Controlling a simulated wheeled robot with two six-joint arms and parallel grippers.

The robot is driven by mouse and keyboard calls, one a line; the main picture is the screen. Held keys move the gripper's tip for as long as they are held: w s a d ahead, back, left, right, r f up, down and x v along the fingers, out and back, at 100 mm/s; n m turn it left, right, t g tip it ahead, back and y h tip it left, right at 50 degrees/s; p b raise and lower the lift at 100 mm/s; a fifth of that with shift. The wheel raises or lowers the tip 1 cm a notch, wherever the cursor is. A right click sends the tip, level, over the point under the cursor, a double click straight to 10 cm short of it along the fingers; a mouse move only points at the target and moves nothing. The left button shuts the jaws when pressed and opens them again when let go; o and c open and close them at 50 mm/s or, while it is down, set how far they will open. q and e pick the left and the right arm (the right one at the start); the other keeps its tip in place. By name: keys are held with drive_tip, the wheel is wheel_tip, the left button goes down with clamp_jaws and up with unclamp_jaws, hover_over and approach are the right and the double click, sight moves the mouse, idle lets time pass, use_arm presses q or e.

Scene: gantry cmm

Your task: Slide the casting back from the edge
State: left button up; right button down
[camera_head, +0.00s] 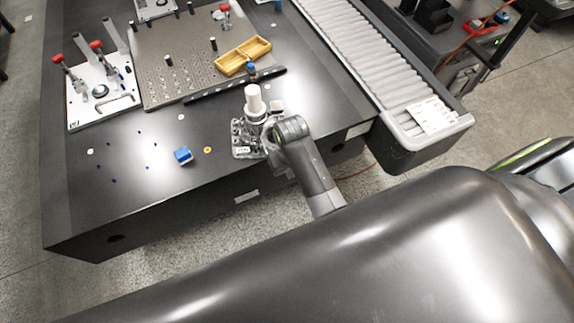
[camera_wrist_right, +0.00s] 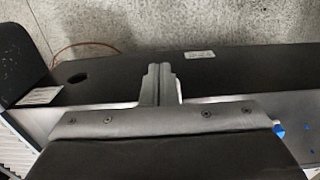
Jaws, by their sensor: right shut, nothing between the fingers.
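The casting (camera_head: 240,141), a grey metal piece with a pale label, sits at the table's front edge in the head view. A white cylinder (camera_head: 253,98) stands upright at its back; I cannot tell whether they are joined. My right arm reaches in from the front, its wrist beside the casting's right side and partly covering it. My right gripper (camera_wrist_right: 158,82) is shut and empty in the right wrist view, its fingers over the table's front edge. I cannot tell whether it touches the casting. My left gripper is not in view.
Behind are a dark bar (camera_head: 215,90), a perforated plate (camera_head: 160,65) and a yellow tray (camera_head: 243,55). A roller conveyor (camera_head: 350,55) runs along the right.

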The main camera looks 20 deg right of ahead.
sight(269, 140)
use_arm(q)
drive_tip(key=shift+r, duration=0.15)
use_arm(e)
drive_tip(key=w+f, duration=0.4)
drive_tip(key=f, duration=0.5)
drive_tip(key=shift+f, duration=0.15)
drive_tip(key=shift+a, duration=0.1)
